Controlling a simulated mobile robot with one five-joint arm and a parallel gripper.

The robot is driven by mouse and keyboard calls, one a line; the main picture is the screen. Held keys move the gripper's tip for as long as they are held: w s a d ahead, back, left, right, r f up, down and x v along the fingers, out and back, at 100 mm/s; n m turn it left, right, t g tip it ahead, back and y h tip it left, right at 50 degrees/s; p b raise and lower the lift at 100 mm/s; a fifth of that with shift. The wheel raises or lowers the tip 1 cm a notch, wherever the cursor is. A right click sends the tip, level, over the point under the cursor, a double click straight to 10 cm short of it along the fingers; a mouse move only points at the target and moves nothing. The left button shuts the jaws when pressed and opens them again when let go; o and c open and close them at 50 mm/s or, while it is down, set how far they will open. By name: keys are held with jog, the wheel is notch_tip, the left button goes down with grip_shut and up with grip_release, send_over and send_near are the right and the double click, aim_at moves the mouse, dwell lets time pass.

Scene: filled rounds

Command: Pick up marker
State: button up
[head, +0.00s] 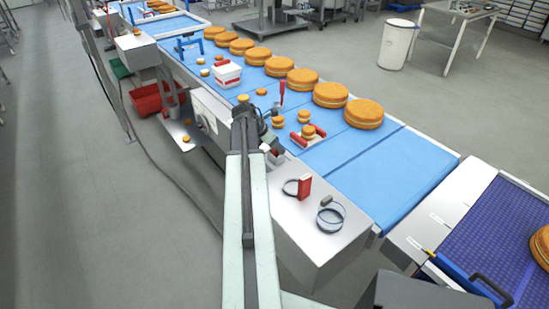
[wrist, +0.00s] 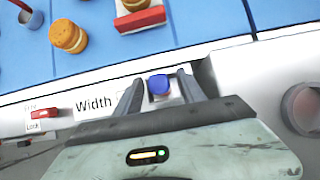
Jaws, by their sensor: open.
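My gripper (wrist: 158,88) is open, with its two dark fingers spread over the pale edge of the machine in the wrist view. A small blue-topped object (wrist: 159,84) shows between the fingers, seen nearly end-on. I cannot tell whether it is the marker or a knob of the machine, and no finger clearly touches it. In the head view my gripper (head: 268,142) is at the near side of the blue belt, and the blue-topped object cannot be made out there.
The blue belt (head: 378,178) carries several large orange-brown cakes (head: 364,114). A red-and-white holder (wrist: 138,18) and a small cake (wrist: 68,36) lie close beyond my gripper. A red box (head: 304,186) and metal rings (head: 331,216) lie on the steel top. A "Width" label (wrist: 94,103) is beside the fingers.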

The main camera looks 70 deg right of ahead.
grip_shut()
jog(key=shift+r, duration=0.1)
notch_tip(320, 180, up, 10)
jog(key=p, duration=1)
jog(key=shift+r, duration=0.1)
jog(key=shift+f+b, duration=0.35)
jog(key=shift+f, duration=0.1)
